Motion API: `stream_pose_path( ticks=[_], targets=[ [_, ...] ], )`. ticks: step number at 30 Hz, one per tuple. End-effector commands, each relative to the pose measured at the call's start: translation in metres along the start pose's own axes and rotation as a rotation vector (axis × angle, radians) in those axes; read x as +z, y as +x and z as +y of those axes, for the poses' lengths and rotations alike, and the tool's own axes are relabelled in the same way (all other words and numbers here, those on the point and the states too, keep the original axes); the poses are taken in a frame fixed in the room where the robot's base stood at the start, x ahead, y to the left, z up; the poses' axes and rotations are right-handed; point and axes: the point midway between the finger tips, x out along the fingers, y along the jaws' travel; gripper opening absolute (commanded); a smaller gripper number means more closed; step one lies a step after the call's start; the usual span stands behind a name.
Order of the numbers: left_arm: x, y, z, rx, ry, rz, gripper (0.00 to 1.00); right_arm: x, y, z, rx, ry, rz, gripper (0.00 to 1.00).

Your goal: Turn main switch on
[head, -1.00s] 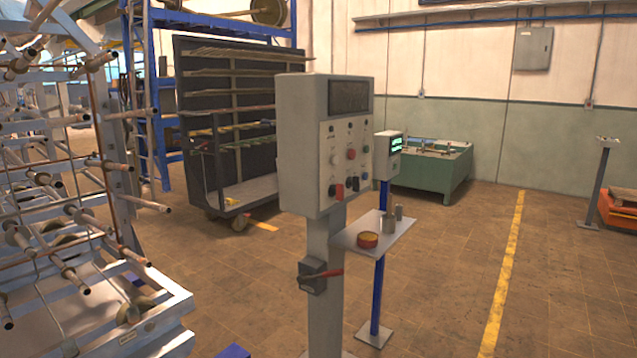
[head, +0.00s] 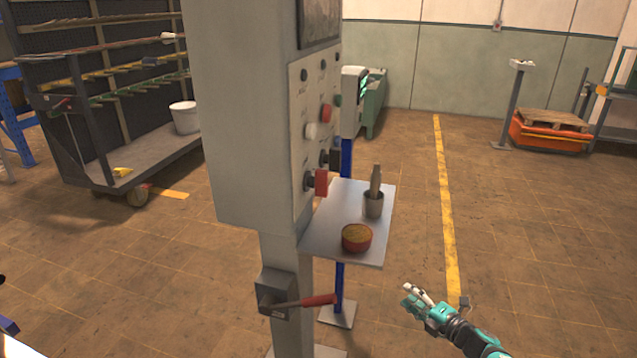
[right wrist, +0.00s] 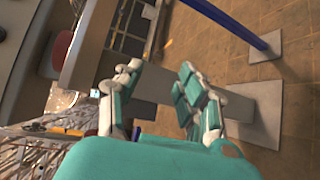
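A grey control cabinet (head: 240,120) stands on a post, with a panel of knobs and buttons on its right-hand face. A red switch handle (head: 321,182) is low on this panel. A grey switch box (head: 276,294) with a red-gripped lever (head: 318,300) is on the post below; the lever points right, roughly level. I cannot tell which one is the main switch. My right gripper (head: 416,300) is right of the lever and apart from it, below the shelf. Its fingers stand apart and empty in the right wrist view (right wrist: 158,82). My left gripper is out of view.
A small shelf (head: 325,232) juts out above the lever, holding a red tin (head: 356,238) and a grey cup (head: 373,204). A blue post (head: 340,285) stands behind it. A dark rack cart (head: 110,170) is at the left.

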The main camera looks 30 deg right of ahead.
Motion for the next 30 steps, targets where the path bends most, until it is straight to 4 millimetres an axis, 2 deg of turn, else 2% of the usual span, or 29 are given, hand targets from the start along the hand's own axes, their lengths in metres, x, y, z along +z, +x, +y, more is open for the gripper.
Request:
stream_pose_path(
  ticks=[1, 2, 3, 6, 9, 10, 13, 17, 23, 30],
  targets=[
    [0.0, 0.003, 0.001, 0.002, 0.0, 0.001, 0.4, 0.014, 0.008, 0.062, 0.109, -0.182, 0.057, 0.38],
    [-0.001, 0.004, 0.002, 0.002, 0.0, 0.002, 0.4, 0.017, 0.01, 0.097, 0.172, -0.295, 0.091, 0.38],
    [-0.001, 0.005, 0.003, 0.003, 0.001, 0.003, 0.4, 0.018, 0.009, 0.142, 0.252, -0.445, 0.136, 0.38],
    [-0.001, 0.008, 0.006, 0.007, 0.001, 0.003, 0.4, 0.007, -0.001, 0.236, 0.433, -0.806, 0.236, 0.38],
    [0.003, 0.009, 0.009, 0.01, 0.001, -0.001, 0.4, -0.012, -0.018, 0.3, 0.574, -1.109, 0.317, 0.38],
    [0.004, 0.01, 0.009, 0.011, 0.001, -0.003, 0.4, -0.018, -0.023, 0.314, 0.608, -1.184, 0.337, 0.38],
    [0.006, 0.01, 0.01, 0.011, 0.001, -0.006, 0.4, -0.033, -0.036, 0.343, 0.684, -1.361, 0.383, 0.38],
    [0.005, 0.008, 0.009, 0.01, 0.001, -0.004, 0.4, -0.043, -0.038, 0.356, 0.718, -1.44, 0.405, 0.38],
    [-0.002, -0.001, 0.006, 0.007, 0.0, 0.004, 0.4, -0.064, -0.015, 0.365, 0.722, -1.438, 0.404, 0.38],
    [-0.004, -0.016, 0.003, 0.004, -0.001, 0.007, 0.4, -0.097, 0.024, 0.378, 0.721, -1.434, 0.399, 0.38]
  ],
)
